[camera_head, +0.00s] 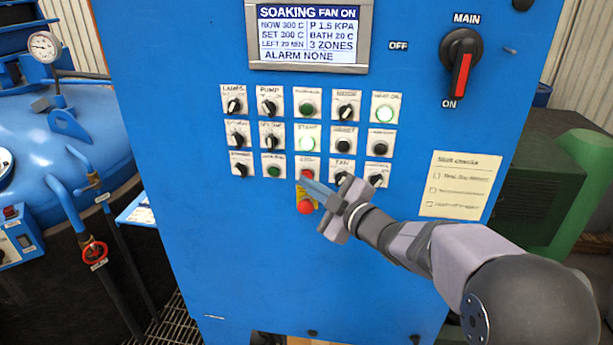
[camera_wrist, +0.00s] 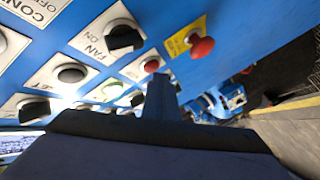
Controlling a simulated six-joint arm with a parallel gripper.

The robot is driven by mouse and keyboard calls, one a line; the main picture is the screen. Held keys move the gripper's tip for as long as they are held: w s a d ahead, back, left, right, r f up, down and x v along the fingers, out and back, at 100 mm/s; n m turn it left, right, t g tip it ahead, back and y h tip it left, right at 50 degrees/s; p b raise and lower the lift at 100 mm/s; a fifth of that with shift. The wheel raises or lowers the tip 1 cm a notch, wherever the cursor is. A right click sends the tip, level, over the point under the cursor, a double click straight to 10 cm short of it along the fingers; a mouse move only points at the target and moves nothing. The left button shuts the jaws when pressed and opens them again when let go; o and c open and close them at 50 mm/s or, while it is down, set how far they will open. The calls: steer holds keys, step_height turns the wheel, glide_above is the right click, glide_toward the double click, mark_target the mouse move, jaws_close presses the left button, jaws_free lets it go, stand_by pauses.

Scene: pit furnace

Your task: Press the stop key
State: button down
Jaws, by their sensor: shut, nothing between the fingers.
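The red stop key (camera_head: 307,173) sits on a white plate in the bottom row of the blue panel, its label partly hidden by my fingers. In the wrist view a red key (camera_wrist: 152,66) shows just past my fingertips. My gripper (camera_head: 306,181) is shut and empty, its tips at the lower edge of the stop key's plate. In the wrist view the closed fingers (camera_wrist: 160,82) point toward the panel just under the red key. I cannot tell whether they touch it.
A red mushroom button (camera_head: 305,207) on a yellow plate is just below the stop key. The fan knob (camera_head: 342,178) is close on the right, a green button (camera_head: 273,171) on the left. The screen (camera_head: 309,35) reads SOAKING, FAN ON. The main switch (camera_head: 462,62) points to ON.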

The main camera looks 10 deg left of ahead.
steer(key=shift+w, duration=0.4)
stand_by(0.6)
steer(key=shift+s, duration=0.2)
steer(key=shift+s+b, duration=0.3)
steer(key=shift+s, duration=0.3)
steer(key=shift+s+b, duration=0.8)
steer(key=shift+s, duration=1.7)
